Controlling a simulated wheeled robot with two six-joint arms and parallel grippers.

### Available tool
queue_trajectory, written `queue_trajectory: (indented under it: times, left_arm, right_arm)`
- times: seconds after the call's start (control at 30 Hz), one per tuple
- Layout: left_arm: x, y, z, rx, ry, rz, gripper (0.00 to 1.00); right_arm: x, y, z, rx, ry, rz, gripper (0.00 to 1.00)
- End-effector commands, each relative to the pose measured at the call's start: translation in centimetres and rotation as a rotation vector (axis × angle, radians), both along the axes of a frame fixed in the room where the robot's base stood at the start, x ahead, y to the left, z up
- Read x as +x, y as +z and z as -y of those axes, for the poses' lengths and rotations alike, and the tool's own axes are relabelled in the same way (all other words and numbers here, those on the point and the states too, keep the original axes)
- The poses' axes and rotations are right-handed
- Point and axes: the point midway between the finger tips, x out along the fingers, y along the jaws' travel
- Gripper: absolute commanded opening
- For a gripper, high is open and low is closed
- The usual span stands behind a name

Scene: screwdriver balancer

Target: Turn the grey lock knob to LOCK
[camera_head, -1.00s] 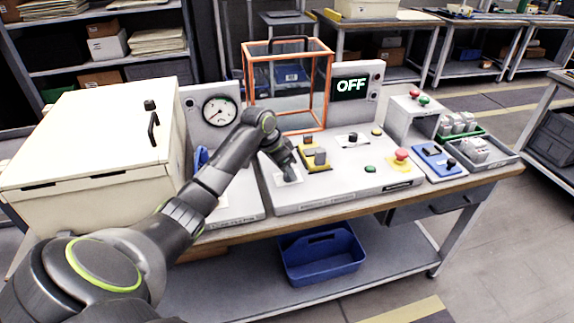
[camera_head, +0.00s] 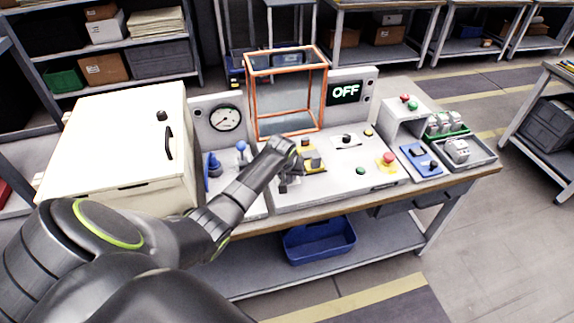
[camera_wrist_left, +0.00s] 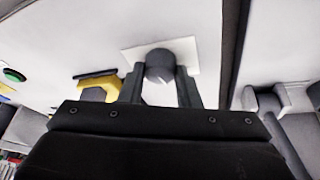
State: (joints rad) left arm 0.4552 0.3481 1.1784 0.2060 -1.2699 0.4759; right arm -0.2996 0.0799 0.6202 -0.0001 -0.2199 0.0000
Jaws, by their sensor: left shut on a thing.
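The grey lock knob (camera_wrist_left: 160,66) is round, on a white plate (camera_wrist_left: 128,57) set in the pale panel. In the left wrist view it sits between the two dark fingers of my left gripper (camera_wrist_left: 159,75), which is shut on it. In the head view my left gripper (camera_head: 284,184) reaches down to the front left of the control panel, and its fingers and wrist hide the knob. No lettering is readable around the knob. My right gripper is not in view.
A yellow-framed switch (camera_head: 312,160) is close to the right of my gripper. Blue-knobbed levers (camera_head: 241,147) stand left of it. An orange-framed clear box (camera_head: 287,95) stands behind. A cream cabinet (camera_head: 120,150) is at left, and the display (camera_head: 346,93) reads OFF.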

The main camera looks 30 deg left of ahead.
Motion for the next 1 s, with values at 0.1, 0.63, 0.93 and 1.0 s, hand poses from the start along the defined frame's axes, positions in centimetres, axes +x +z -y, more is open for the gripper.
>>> queue_trajectory:
  times: [0.1, 0.63, 0.93, 1.0]
  left_arm:
    - [0.1, 0.5, 0.2, -0.001, 0.111, 0.000, 0.07]
    - [0.3, 0.2, 0.3, -0.001, 0.506, 0.003, 0.07]
    - [0.3, 0.2, 0.3, 0.000, 0.593, 0.005, 0.07]
    - [0.3, 0.2, 0.3, 0.000, 0.599, 0.005, 0.07]
  right_arm:
    - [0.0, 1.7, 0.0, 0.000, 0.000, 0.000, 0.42]
    - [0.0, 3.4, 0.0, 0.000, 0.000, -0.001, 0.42]
    - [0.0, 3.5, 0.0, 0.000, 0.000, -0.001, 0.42]
    - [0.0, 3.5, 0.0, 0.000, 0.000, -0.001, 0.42]
